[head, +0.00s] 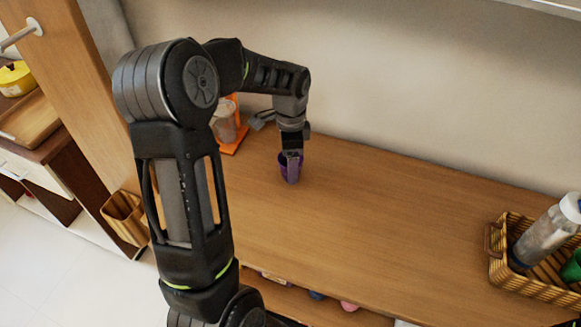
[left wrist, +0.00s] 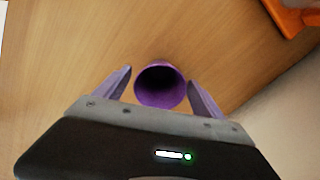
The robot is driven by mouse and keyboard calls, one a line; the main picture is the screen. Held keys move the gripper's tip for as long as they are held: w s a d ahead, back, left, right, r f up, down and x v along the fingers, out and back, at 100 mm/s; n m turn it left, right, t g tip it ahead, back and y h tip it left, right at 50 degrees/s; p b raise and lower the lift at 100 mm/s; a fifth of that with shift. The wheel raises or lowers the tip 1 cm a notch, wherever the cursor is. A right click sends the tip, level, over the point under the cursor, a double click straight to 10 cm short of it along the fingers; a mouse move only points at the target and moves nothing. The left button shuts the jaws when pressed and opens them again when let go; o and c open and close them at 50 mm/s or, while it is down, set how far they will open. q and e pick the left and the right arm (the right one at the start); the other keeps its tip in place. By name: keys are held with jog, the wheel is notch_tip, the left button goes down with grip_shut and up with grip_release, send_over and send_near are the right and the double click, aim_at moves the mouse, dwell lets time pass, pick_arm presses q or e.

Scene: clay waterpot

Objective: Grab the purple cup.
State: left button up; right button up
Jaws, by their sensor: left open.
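The purple cup (head: 283,161) stands upright on the wooden counter, towards the back, in the head view. My left gripper (head: 291,166) is right at the cup and hides part of it. In the left wrist view the cup's round open mouth (left wrist: 160,88) lies between the two fingers of my left gripper (left wrist: 160,92). The fingers are open, one on each side of the cup, with a small gap visible on both sides.
An orange stand (head: 236,139) with a clear container (head: 224,122) is left of the cup, partly behind my arm. A wicker basket (head: 535,285) with a bottle (head: 545,235) stands at the right. The counter (head: 400,210) between is clear. A wall rises behind.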

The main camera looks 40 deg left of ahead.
pick_arm(q)
jog(key=c, duration=1.4)
